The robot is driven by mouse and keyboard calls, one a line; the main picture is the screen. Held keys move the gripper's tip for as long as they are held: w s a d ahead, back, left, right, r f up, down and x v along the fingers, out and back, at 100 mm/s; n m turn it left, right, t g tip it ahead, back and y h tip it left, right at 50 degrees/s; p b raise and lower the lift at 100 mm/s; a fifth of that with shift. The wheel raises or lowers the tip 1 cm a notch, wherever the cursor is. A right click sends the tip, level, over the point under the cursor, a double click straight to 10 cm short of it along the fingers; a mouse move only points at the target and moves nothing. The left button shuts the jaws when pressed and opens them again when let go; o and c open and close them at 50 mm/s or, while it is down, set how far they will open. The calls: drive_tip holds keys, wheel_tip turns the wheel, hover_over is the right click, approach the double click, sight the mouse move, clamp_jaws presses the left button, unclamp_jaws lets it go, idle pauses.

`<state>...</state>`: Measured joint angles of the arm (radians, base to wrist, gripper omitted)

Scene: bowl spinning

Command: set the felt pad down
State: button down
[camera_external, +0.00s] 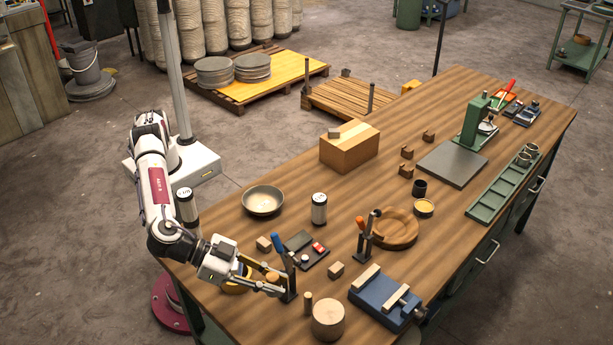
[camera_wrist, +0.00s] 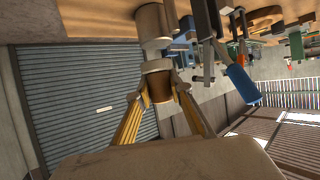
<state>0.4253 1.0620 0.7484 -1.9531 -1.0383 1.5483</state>
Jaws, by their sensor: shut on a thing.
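My gripper (camera_external: 275,281) is at the near left end of the wooden workbench, with its fingers shut on a small round tan-brown piece, apparently the felt pad (camera_external: 272,277). In the wrist view the pad (camera_wrist: 159,84) sits between the two yellow fingertips (camera_wrist: 160,88), with a pale end and a darker brown side. The pad is close to the blue-handled clamp (camera_external: 284,262). Whether the pad touches anything below cannot be told. A yellow round thing (camera_external: 236,286) lies partly hidden under the gripper.
A wooden cylinder (camera_external: 328,320) and a blue vise (camera_external: 385,302) stand to the right. A black tray (camera_external: 307,250), small wooden blocks, a metal bowl (camera_external: 263,201) and a wooden bowl (camera_external: 397,229) lie farther back. An orange-handled clamp (camera_external: 367,235) stands before the wooden bowl.

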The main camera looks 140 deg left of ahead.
drive_tip(key=shift+n+y, duration=0.3)
drive_tip(key=shift+d+f, duration=0.25)
drive_tip(key=shift+f, duration=0.75)
drive_tip(key=shift+d+f, duration=0.2)
drive_tip(key=shift+f, duration=0.8)
hover_over(274, 325)
drive_tip(key=shift+a+f, duration=0.1)
drive_tip(key=shift+f, duration=3)
drive_tip(key=shift+f, duration=0.1)
drive_tip(key=shift+f, duration=1.8)
drive_tip(key=c, duration=1.8)
unclamp_jaws()
drive_tip(key=shift+f, duration=0.1)
